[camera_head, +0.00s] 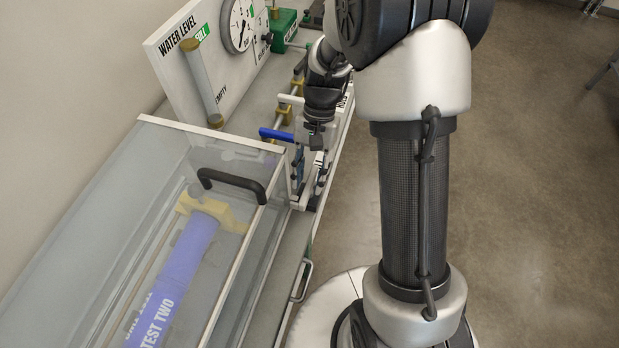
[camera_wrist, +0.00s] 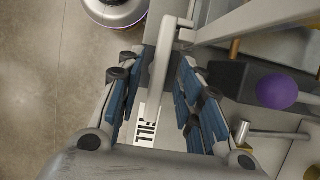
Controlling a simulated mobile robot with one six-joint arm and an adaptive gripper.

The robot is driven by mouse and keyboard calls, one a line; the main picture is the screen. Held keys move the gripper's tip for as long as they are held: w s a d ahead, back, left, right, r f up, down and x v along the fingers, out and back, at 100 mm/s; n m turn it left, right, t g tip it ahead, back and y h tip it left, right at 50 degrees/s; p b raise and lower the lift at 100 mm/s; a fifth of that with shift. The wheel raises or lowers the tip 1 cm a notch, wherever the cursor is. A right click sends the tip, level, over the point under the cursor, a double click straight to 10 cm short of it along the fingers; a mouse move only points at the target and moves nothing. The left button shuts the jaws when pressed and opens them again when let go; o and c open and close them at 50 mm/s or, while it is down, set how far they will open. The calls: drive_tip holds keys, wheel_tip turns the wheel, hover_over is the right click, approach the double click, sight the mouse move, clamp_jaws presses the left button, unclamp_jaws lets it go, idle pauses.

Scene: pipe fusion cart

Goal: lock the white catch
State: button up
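A pale white lever with a bent top, which looks like the white catch (camera_wrist: 160,70), runs between my fingers in the wrist view. A small black-and-white label (camera_wrist: 147,130) shows near its lower end, and its print is hard to read. My gripper (camera_wrist: 160,68) is open, with one finger on each side of the lever and a visible gap to both. In the head view my gripper (camera_head: 318,142) points down at the right edge of the cart, beside a blue handle (camera_head: 277,134). A short white bar (camera_head: 290,99) shows behind it. My gripper hides the lever there.
A clear-walled tank (camera_head: 150,150) with a black handle (camera_head: 232,183) holds a purple pipe (camera_head: 175,270). A water level panel (camera_head: 215,50) with a gauge stands behind. A purple ball knob (camera_wrist: 277,91) is right of my fingers. Open floor (camera_head: 540,200) lies to the right.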

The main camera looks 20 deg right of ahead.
drive_tip(key=v, duration=1.1)
drive_tip(key=s+a+r+n+t+h, duration=0.2)
drive_tip(key=s+r+n+t, duration=0.1)
drive_tip(key=s+r, duration=0.55)
drive_tip(key=s+a+n+t, duration=0.1)
drive_tip(key=s+n+t, duration=0.3)
drive_tip(key=s, duration=0.6)
drive_tip(key=shift+s+r+t+h, duration=0.35)
drive_tip(key=shift+r+t+h, duration=0.1)
drive_tip(key=shift+t, duration=0.15)
